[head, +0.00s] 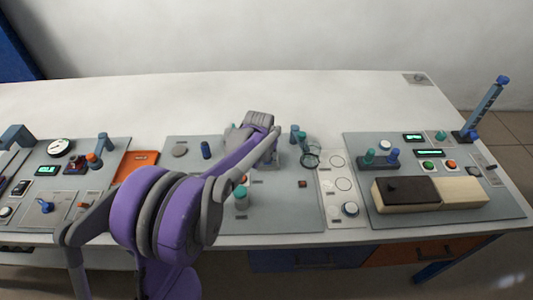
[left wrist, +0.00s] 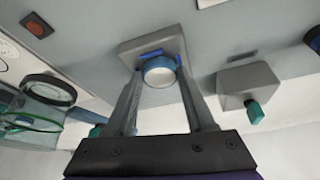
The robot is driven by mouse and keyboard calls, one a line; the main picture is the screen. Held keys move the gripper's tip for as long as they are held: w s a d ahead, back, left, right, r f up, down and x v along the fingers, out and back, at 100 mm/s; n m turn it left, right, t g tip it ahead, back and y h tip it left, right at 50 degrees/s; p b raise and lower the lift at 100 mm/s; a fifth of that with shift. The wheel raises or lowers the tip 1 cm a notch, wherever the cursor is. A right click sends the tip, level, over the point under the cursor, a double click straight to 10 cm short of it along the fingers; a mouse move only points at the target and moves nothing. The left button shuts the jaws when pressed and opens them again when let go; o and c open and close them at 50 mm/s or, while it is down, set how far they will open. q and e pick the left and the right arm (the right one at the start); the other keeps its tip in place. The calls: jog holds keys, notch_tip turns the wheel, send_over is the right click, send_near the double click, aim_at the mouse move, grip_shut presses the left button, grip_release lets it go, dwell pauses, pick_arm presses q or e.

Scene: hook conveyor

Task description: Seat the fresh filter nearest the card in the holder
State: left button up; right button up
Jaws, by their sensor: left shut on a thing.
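My left gripper (left wrist: 160,75) is shut on a round blue filter (left wrist: 160,72) with a white end face, in the left wrist view. The filter is at a grey block (left wrist: 131,47) that looks like the holder; I cannot tell how deep it sits. In the head view my left arm reaches over the middle panel and largely hides the gripper, filter and block. A blue cylinder (head: 206,150) stands on the panel left of the arm. A teal-topped cylinder (head: 241,195) stands nearer the front. I cannot make out the card for certain. My right gripper is not in view.
A clear glass vessel (head: 310,155) stands just right of the arm. Another grey block (left wrist: 247,83) with a teal piece is beside the gripper. An orange tray (head: 137,165) lies left. A dark-and-cream box (head: 462,193) sits on the right panel.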

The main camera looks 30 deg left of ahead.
aim_at(267, 157)
pick_arm(q)
jog(key=o, duration=1.4)
jog(key=shift+d, duration=0.15)
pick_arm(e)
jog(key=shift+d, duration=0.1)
pick_arm(q)
jog(key=shift+s+a, duration=0.1)
jog(key=shift+a, duration=0.15)
jog(key=shift+d, duration=0.1)
jog(key=shift+o, duration=0.9)
jog(key=shift+r+p, duration=1.8)
jog(key=shift+r, duration=1.7)
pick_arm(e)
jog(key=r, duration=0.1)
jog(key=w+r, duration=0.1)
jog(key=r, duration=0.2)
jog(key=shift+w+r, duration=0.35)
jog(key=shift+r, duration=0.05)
